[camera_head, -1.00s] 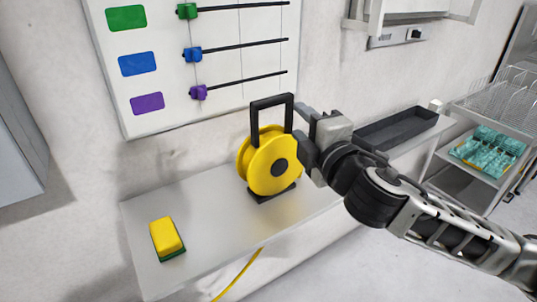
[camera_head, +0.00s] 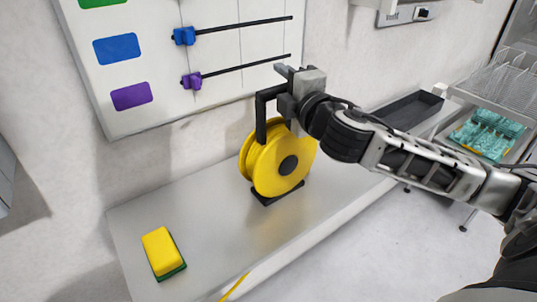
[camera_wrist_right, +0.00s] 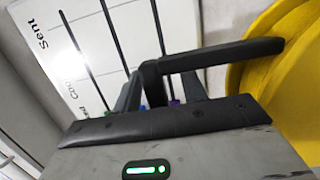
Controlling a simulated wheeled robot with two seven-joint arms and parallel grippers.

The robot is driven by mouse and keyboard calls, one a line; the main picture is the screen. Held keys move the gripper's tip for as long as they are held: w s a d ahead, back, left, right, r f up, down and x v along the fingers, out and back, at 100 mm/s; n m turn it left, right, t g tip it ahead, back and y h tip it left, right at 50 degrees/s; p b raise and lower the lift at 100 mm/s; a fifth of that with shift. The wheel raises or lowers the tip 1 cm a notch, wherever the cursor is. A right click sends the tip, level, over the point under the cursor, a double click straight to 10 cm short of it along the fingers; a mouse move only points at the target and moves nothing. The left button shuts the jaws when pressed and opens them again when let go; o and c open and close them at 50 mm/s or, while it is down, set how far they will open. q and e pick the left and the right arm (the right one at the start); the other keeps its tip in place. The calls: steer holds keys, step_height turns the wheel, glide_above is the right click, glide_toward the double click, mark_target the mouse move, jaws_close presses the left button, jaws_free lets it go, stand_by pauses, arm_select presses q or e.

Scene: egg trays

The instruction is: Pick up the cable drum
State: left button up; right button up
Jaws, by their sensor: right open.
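The cable drum (camera_head: 270,165) is a yellow reel with a dark hub, upright on a black base on the grey shelf. Its black handle (camera_head: 261,115) rises above the reel. My right gripper (camera_head: 283,80) is at the right end of the top bar of the handle, with its fingers open. In the right wrist view, the black handle (camera_wrist_right: 222,55) reaches from the right into the space between the fingers (camera_wrist_right: 165,92), and the yellow reel (camera_wrist_right: 290,95) is at the right. Whether the fingers touch the bar cannot be told. My left gripper is not in view.
A yellow and green sponge (camera_head: 162,251) lies on the shelf (camera_head: 215,225) at the left. A board (camera_head: 118,75) with coloured sliders hangs on the wall behind. A dark tray (camera_head: 408,112) and a wire rack (camera_head: 490,85) stand at the right. The shelf's left part is mostly clear.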

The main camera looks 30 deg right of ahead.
steer(key=shift+s+r, duration=0.1)
steer(key=shift+s, duration=0.05)
jaws_close()
steer(key=shift+r, duration=0.2)
steer(key=shift+r, duration=0.1)
